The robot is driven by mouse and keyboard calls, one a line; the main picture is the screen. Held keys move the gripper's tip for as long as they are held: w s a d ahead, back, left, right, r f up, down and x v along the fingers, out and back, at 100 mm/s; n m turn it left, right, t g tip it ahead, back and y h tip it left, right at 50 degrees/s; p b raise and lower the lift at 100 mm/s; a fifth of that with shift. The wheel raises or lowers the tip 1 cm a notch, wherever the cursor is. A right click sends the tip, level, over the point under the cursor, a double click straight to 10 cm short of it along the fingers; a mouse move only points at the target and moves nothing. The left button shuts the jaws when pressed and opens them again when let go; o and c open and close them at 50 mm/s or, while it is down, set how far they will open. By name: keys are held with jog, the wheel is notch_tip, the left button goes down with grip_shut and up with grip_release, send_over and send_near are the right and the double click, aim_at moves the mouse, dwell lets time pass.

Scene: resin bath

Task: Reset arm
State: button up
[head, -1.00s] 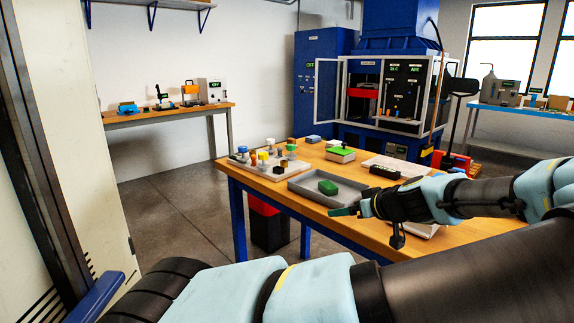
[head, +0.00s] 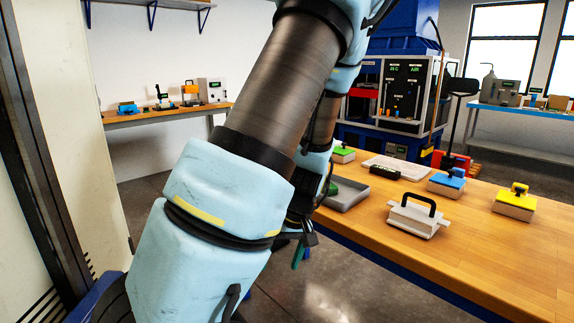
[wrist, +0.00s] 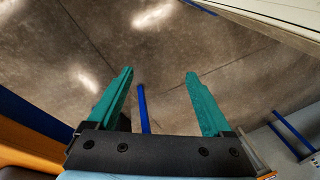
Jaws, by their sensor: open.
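My gripper (head: 302,250) hangs pointing down in front of the wooden table, off its near left edge. In the wrist view my gripper (wrist: 160,85) has its two green fingers spread wide with nothing between them. Beneath them is bare concrete floor. My raised arm covers the middle of the head view and hides the left part of the table.
The wooden table (head: 470,253) holds a grey tray (head: 352,199), a white block with a black handle (head: 415,217), a blue-topped block (head: 446,184) and a yellow-topped block (head: 514,202). A blue-framed press cabinet (head: 395,95) stands behind. Open floor (head: 315,290) lies in front.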

jog(key=s+a+r+m+h, duration=0.3)
jog(key=s+a+r+m, duration=0.1)
jog(key=r, duration=0.5)
jog(key=shift+s+a+r+t, duration=0.2)
jog(key=shift+a+r+t, duration=0.2)
jog(key=shift+a, duration=0.2)
